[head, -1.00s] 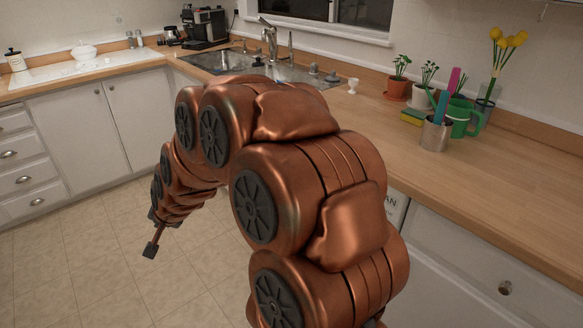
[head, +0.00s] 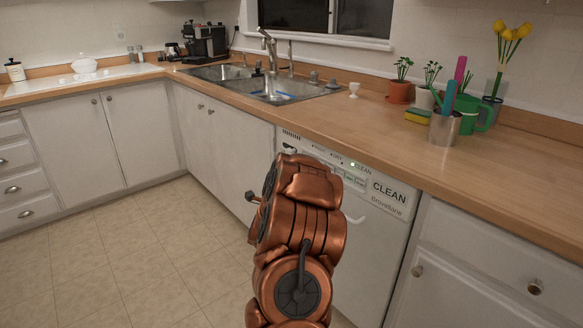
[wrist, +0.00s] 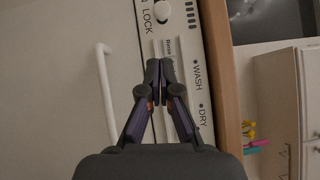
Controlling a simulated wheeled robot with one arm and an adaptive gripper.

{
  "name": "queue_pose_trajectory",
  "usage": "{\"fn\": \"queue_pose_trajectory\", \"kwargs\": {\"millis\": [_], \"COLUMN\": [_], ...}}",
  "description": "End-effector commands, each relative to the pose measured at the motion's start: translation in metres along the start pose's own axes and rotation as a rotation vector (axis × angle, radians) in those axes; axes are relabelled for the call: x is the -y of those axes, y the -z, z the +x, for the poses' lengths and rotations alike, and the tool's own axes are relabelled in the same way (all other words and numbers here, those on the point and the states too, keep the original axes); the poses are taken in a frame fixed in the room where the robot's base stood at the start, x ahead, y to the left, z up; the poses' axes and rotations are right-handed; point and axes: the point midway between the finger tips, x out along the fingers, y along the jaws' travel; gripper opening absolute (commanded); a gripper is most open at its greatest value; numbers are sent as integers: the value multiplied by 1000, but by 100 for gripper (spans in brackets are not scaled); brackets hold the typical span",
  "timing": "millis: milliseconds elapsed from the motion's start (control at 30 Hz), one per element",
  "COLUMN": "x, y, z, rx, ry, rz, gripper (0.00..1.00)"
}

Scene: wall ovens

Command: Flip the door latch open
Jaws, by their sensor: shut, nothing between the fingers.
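The dishwasher (head: 372,255) is under the counter in the head view, its door upright and closed. Its control panel shows in the wrist view (wrist: 200,100), turned on its side, with LOCK, WASH and DRY lettering. A white round latch knob (wrist: 162,16) sits beside the word LOCK at the top. My gripper (wrist: 160,64) is shut and empty, its tips over the panel a little below the knob in the picture. I cannot tell whether they touch the panel. In the head view my arm hides most of the gripper and part of the door.
A white curved door handle (wrist: 105,90) is left of my gripper in the wrist view. The wooden counter edge (wrist: 228,90) runs along the right. A metal cup (head: 445,128) and potted plants (head: 400,90) stand on the counter. The floor (head: 130,255) at left is clear.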

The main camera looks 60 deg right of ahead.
Motion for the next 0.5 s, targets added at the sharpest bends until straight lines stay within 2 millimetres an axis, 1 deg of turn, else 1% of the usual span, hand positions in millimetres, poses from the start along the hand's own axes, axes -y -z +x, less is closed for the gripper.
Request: {"fn": "queue_pose_trajectory", "kwargs": {"millis": [33, 133, 500], "x": [-4, -3, -2], "y": [8, 16, 17], "z": [2, 3, 4], "rx": [-17, -34, -35], "ry": [13, 35, 36], "rz": [9, 18, 19], "gripper": [0, 0, 0]}}
